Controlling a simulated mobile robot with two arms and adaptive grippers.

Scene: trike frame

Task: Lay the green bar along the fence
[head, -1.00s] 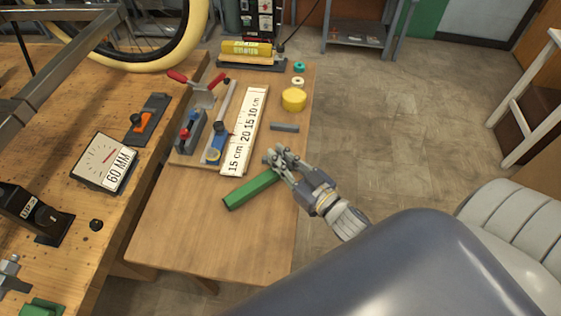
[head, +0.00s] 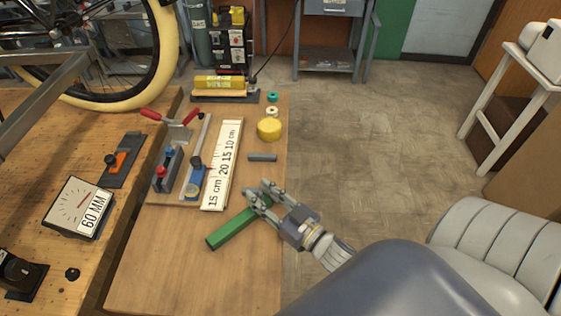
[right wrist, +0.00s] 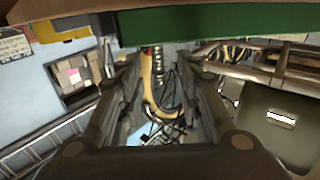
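The green bar (head: 238,224) lies slanted on the small wooden table, in front of the white scale. My right gripper (head: 257,191) is at the bar's far right end, its fingers apart. In the right wrist view the fingers (right wrist: 162,75) stand apart with a gap between them, and the green bar (right wrist: 225,26) crosses the top of the picture. Contact with the bar cannot be told. A long grey rail (head: 201,141) stands on the jig board left of the scale; it may be the fence. My left gripper is not in view.
The white scale (head: 226,160), red-handled clamp (head: 172,124) and blue stop (head: 195,183) are beyond the bar. A grey bar (head: 262,158) and yellow cylinder (head: 269,128) lie at the right edge. The small table's front (head: 180,285) is clear. A workbench (head: 120,205) adjoins left.

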